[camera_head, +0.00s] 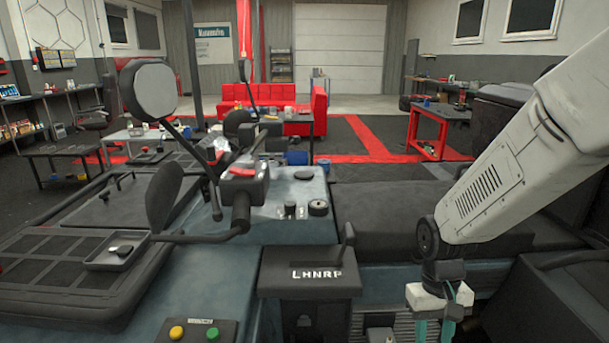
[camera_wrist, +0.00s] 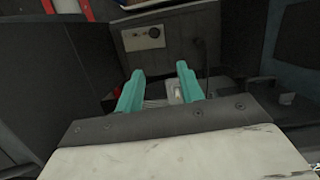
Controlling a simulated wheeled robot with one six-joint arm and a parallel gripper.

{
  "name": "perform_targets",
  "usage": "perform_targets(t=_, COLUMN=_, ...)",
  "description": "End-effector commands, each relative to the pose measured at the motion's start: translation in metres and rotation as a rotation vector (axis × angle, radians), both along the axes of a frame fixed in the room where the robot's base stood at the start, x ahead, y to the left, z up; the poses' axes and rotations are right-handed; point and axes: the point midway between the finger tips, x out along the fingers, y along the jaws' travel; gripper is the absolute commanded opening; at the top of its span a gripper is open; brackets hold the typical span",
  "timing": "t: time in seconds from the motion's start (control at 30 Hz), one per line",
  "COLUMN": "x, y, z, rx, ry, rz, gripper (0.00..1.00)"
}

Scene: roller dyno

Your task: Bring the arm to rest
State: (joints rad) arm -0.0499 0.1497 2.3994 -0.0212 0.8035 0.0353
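My arm comes in from the right in the head view, a white link slanting down to a dark wrist joint. My gripper (camera_head: 434,328) hangs below it at the lower right, with two teal fingers pointing down and cut off by the frame's bottom edge. In the wrist view my gripper (camera_wrist: 158,90) shows both teal fingers set apart with a gap between them. I see nothing held in the gap. A small pale piece lies behind the right finger there, and I cannot tell what it is.
A dark box lettered "LHNRP" (camera_head: 310,272) stands left of my gripper. A button box (camera_head: 195,333) with yellow and green buttons is at the lower left. A mirror (camera_head: 149,90) on a stalk rises at the left. A red workbench (camera_head: 440,125) stands farther back. Dark panels crowd the wrist view.

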Motion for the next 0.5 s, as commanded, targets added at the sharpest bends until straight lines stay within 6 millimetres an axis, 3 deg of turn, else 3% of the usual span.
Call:
perform_targets(t=0.03, x=-0.011, y=-0.002, z=0.021, rx=0.002, ry=-0.008, rz=-0.001, gripper=0.38)
perform_targets(t=0.2, x=-0.054, y=-0.006, z=0.077, rx=0.007, ry=-0.017, rz=-0.003, gripper=0.38)
perform_targets(t=0.5, x=-0.125, y=-0.011, z=0.146, rx=0.018, ry=-0.124, rz=-0.015, gripper=0.38)
